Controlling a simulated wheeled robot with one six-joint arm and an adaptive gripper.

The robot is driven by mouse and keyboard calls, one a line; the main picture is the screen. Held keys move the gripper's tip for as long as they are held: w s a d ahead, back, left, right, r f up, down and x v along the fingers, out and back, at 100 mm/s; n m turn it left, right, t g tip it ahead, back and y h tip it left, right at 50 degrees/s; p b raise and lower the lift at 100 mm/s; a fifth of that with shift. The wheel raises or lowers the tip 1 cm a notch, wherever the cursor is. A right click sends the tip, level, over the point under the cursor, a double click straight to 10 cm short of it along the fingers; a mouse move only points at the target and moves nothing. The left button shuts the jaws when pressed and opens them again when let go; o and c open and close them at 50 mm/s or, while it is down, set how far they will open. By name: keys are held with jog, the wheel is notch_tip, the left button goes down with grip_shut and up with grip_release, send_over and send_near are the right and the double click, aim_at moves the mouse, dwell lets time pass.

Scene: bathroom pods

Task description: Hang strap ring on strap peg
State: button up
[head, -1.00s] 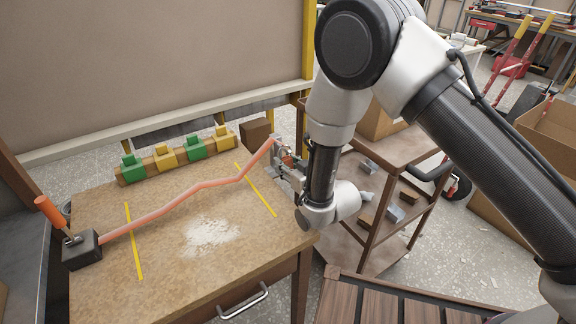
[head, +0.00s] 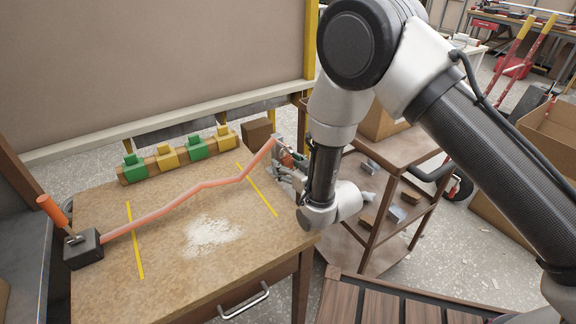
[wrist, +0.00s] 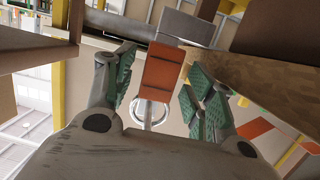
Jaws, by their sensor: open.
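The orange strap (head: 197,187) runs slackly across the table from a dark block (head: 84,250) at the left to the far right edge. Its raised orange end (wrist: 163,72) lies between the fingers of my gripper (wrist: 160,68) in the wrist view. The metal strap ring (wrist: 137,108) shows below that end, with a thin grey bar across its opening. I cannot tell whether that bar is the strap peg, or whether the ring hangs on it. My gripper (head: 284,160) is open at the table's right edge in the head view, its green-padded fingers spread around the strap end.
A rail of green and yellow blocks (head: 166,155) lines the table's back edge. A brown block (head: 257,132) stands at the back right corner. A shelf cart (head: 405,155) is close to the right of my gripper.

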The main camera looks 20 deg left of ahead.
jog(key=v, duration=1.2)
jog(key=w+d+r+m+h, duration=0.4)
jog(key=w+d+r+h, duration=0.1)
jog(key=w+d+r, duration=0.65)
jog(key=s+d+r+m+g+h, duration=0.1)
jog(key=d+r, duration=0.3)
jog(key=d, duration=0.3)
jog(key=s+d+r+m+h, duration=0.1)
jog(key=d+r, duration=0.2)
jog(key=d, duration=0.4)
jog(key=s+d+r+m+g+h, duration=0.1)
jog(key=s+d+r+h, duration=0.15)
jog(key=s+d, duration=0.35)
jog(key=s+d+r+m+g+h, duration=0.1)
jog(key=s+d+r, duration=0.25)
jog(key=d, duration=0.45)
jog(key=s+d+r+m+g, duration=0.1)
jog(key=s+d, duration=0.3)
jog(key=s, duration=0.3)
jog(key=s+d+r+m+g+h, duration=0.1)
jog(key=s+d+r, duration=0.1)
jog(key=s+d, duration=0.3)
jog(key=s, duration=0.3)
jog(key=shift+s+g, duration=0.25)
jog(key=shift+g, duration=0.05)
